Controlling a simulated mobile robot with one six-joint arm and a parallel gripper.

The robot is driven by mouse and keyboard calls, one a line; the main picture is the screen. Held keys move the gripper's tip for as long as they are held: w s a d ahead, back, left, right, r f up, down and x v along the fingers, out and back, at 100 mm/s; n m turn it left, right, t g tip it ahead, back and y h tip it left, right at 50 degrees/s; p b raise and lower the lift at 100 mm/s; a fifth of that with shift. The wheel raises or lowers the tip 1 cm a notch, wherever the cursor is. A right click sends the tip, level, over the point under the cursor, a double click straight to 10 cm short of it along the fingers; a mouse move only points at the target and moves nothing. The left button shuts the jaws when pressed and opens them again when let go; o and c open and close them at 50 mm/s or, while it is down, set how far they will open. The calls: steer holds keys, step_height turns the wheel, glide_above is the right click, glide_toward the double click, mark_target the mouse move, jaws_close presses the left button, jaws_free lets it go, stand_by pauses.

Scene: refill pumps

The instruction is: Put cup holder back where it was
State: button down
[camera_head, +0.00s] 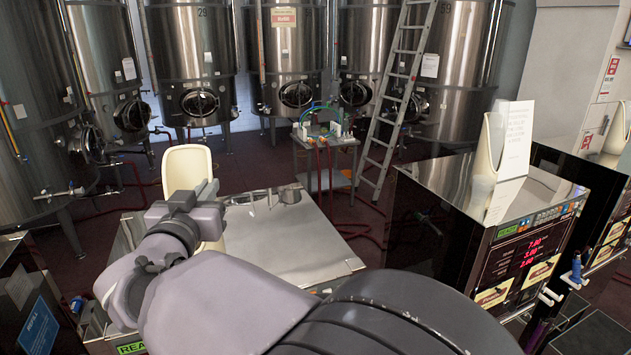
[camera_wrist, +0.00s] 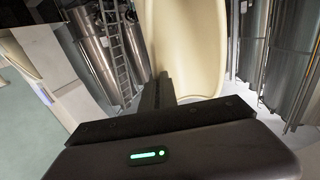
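The cup holder is a tall cream shell with a rounded back (camera_head: 187,166). In the head view it stands roughly upright above the left end of a steel machine top (camera_head: 290,245). My gripper (camera_head: 188,200) is at the holder, in front of its lower part, and appears shut on its wall. In the wrist view the cream holder (camera_wrist: 195,45) fills the upper middle, and a dark finger (camera_wrist: 157,92) lies against its lower left edge. The other finger is hidden. I cannot tell whether the holder's base touches the machine top, as my arm covers it.
Small metal fittings (camera_head: 288,194) sit at the back of the steel top. To the right, a pump machine (camera_head: 520,250) carries a similar cream holder and a white paper sign (camera_head: 517,140). A ladder (camera_head: 395,100), a small table (camera_head: 325,145) and large steel tanks stand behind.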

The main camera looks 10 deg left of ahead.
steer(key=shift+w+a+f+p, duration=0.25)
steer(key=shift+w+a+f, duration=0.5)
steer(key=shift+f, duration=0.2)
steer(key=shift+w+a+f+p, duration=0.25)
steer(key=shift+w+a+f, duration=0.35)
steer(key=shift+a+f, duration=0.3)
steer(key=shift+d+f, duration=0.1)
steer(key=shift+d, duration=0.05)
steer(key=shift+f, duration=0.1)
steer(key=c, duration=1.6)
jaws_free()
steer(key=shift+c, duration=0.2)
